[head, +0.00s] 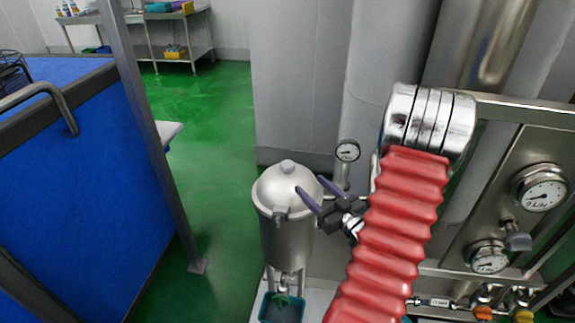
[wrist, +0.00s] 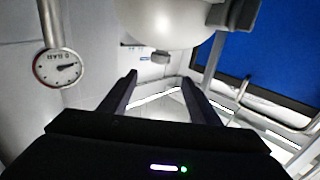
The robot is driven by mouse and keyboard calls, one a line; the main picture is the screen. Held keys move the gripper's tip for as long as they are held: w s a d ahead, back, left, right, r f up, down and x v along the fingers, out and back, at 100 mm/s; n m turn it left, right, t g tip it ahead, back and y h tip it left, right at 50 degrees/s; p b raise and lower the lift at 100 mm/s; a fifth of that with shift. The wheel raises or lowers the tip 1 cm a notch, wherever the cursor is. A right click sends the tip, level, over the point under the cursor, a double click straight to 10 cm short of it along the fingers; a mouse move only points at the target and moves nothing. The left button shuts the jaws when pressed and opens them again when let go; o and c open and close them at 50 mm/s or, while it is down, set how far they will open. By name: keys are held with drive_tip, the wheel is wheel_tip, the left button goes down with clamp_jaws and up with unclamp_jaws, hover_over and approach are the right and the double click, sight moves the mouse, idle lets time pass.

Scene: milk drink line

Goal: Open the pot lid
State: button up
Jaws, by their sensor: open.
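The steel pot (head: 287,240) stands upright on thin legs in the middle of the head view. In the wrist view, the pale rounded underside or side of the pot (wrist: 165,20) fills the top, beyond my open fingers (wrist: 160,85). The knob is not clear there.
A pressure gauge (head: 347,151) on a pipe stands just behind and right of the pot. A red ribbed hose (head: 395,235) and a gauge panel (head: 540,190) crowd the right. A teal bin (head: 283,308) sits below the pot. Green floor (head: 215,140) is open to the left.

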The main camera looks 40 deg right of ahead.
sight(292, 168)
drive_tip(key=shift+w, duration=0.1)
drive_tip(key=w, duration=0.4)
drive_tip(key=w+d, duration=0.1)
drive_tip(key=w, duration=0.8)
drive_tip(key=shift+w+d, duration=0.3)
drive_tip(key=shift+d, duration=0.05)
drive_tip(key=shift+c, duration=0.4)
clamp_jaws()
drive_tip(key=shift+a, duration=0.1)
